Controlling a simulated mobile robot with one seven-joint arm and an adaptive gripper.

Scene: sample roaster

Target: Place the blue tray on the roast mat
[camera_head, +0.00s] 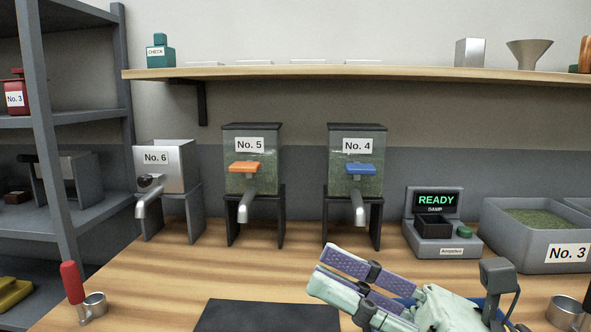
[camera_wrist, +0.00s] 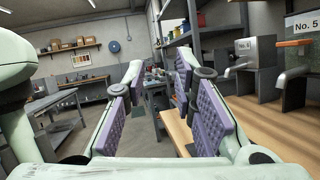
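My gripper (camera_head: 322,272) is above the front middle of the counter, pointing left, with its purple-padded fingers apart. In the wrist view my gripper (camera_wrist: 160,82) has a wide, empty gap between its pads. A blue edge (camera_head: 405,301) shows behind and beside my gripper in the head view; it looks like the blue tray, but my gripper hides most of it, so its contents cannot be seen. A dark flat mat (camera_head: 265,316), apparently the roast mat, lies bare at the front edge of the head view, left of my gripper. Its near part is cut off.
Dispensers No. 6 (camera_head: 178,165), No. 5 (camera_head: 250,180) and No. 4 (camera_head: 356,185) stand at the back. A device reading READY (camera_head: 436,246) and a grey bin No. 3 (camera_head: 530,245) stand right. Metal scoops stand at left (camera_head: 94,305) and right (camera_head: 565,312).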

